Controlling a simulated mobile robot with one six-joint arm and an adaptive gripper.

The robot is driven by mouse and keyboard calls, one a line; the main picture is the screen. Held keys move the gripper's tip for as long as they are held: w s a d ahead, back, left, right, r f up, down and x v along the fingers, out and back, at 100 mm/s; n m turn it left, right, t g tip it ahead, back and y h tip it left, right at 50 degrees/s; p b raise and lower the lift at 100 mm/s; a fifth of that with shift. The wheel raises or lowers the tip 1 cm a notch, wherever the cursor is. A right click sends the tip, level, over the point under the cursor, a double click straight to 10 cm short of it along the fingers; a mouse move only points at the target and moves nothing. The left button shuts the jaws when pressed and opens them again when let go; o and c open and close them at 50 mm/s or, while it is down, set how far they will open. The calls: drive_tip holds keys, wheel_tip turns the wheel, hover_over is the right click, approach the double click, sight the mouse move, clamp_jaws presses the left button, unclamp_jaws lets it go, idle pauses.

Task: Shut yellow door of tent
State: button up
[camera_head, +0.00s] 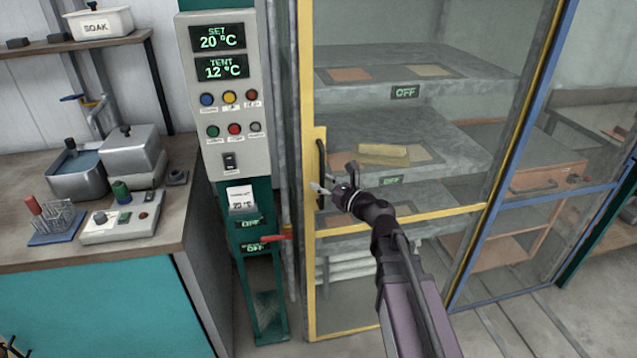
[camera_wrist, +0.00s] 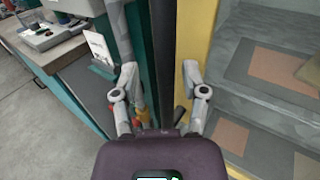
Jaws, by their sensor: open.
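The tent's yellow door (camera_head: 306,90) is a tall yellow frame with clear panes, standing upright in the head view. A dark upright handle (camera_head: 321,160) sits on its left stile. My gripper (camera_head: 334,180) is open, in front of the left stile beside the handle. In the wrist view, my gripper (camera_wrist: 160,75) has its fingers spread with nothing held. The yellow stile (camera_wrist: 197,30) shows by the right finger, with a dark upright strip between the fingers. I cannot tell whether the fingers touch the door, or whether it is fully shut.
A control panel (camera_head: 221,100) on a green post (camera_head: 265,300) stands left of the door. A bench (camera_head: 190,215) with metal pots is further left. Grey shelves (camera_head: 390,60) show inside the tent. A blue frame (camera_head: 537,92) lies to the right.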

drive_tip(key=v, duration=0.7)
drive_tip(key=shift+a, duration=0.15)
idle(0.3)
drive_tip(key=s+f+n+g+h+p, duration=0.35)
drive_tip(key=f+n+g, duration=0.2)
drive_tip(key=n, duration=0.65)
drive_tip(key=s+d+f+n+g+h+p, duration=0.3)
drive_tip(key=s+d+n+g+h+p, duration=0.3)
drive_tip(key=s+d+n+h, duration=0.4)
drive_tip(key=d+n, duration=0.3)
drive_tip(key=n, duration=0.1)
drive_tip(key=shift+d+f, duration=0.15)
drive_tip(key=shift+d, duration=0.25)
drive_tip(key=shift+g, duration=0.25)
idle(0.5)
